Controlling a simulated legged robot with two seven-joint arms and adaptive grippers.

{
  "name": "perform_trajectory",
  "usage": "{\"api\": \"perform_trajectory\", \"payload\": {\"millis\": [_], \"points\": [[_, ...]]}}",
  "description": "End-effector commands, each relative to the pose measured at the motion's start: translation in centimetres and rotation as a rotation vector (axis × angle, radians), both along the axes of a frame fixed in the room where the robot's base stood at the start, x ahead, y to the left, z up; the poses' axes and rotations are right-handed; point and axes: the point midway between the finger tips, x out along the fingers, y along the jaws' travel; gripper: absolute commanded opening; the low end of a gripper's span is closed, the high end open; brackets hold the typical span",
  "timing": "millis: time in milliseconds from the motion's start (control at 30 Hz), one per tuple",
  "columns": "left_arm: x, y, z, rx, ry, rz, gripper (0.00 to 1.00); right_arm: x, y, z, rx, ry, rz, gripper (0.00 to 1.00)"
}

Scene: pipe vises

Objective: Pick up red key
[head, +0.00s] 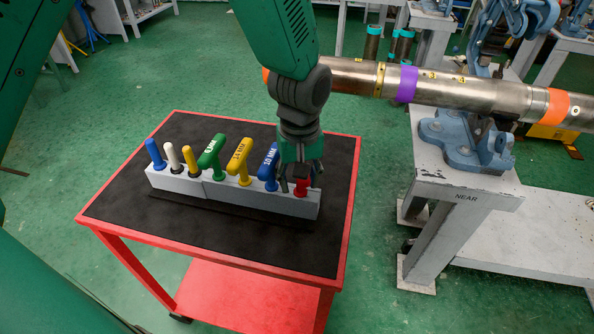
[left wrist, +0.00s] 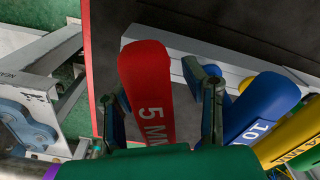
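The red key (head: 302,187), marked 5 MM, stands in the grey holder (head: 232,197) at its right end, mostly hidden behind my gripper in the head view. In the left wrist view the red handle (left wrist: 147,90) lies between the two fingers of my left gripper (left wrist: 163,105). The fingers are spread, with a clear gap on the right side of the handle. In the head view my left gripper (head: 299,178) is right over the red key, pointing down. My right gripper is not in view.
The blue 10 MM key (left wrist: 264,105) stands close beside the right finger. Yellow and green keys and several smaller tools fill the rest of the holder. The holder sits on a black-topped red cart (head: 150,247). A vise bench (head: 470,180) with a long pipe (head: 460,93) stands right.

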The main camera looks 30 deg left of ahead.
Motion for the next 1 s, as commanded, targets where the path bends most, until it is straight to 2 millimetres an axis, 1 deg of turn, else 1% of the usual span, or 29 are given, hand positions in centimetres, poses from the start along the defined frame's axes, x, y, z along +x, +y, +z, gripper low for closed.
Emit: {"api": "perform_trajectory", "payload": {"millis": [33,67,100,133,167,467,567,667,900,1000], "points": [[0.0,-0.1,0.0,0.001,-0.001,-0.001,0.39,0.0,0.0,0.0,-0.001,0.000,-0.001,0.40],[0.0,0.0,0.0,0.001,-0.001,-0.001,0.28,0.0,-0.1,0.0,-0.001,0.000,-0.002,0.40],[0.0,0.0,0.0,0.000,0.000,-0.001,0.14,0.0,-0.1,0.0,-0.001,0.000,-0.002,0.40],[0.1,0.2,0.0,-0.001,0.000,-0.001,0.03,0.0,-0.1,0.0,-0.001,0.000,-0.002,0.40],[0.1,0.3,-0.1,-0.003,0.000,-0.001,0.00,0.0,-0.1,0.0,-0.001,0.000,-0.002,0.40],[0.2,0.8,-0.2,-0.011,-0.001,-0.001,0.00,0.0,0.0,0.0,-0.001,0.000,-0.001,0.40],[0.3,0.7,0.2,-0.007,-0.004,0.000,0.00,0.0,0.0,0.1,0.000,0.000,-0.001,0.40],[0.4,0.7,1.5,-0.004,-0.006,0.001,0.00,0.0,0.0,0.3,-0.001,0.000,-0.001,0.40],[0.3,0.7,6.6,-0.005,-0.008,0.001,0.00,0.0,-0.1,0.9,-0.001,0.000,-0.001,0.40],[0.2,0.7,8.2,-0.005,-0.006,0.001,0.00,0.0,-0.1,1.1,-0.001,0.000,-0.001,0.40]]}}
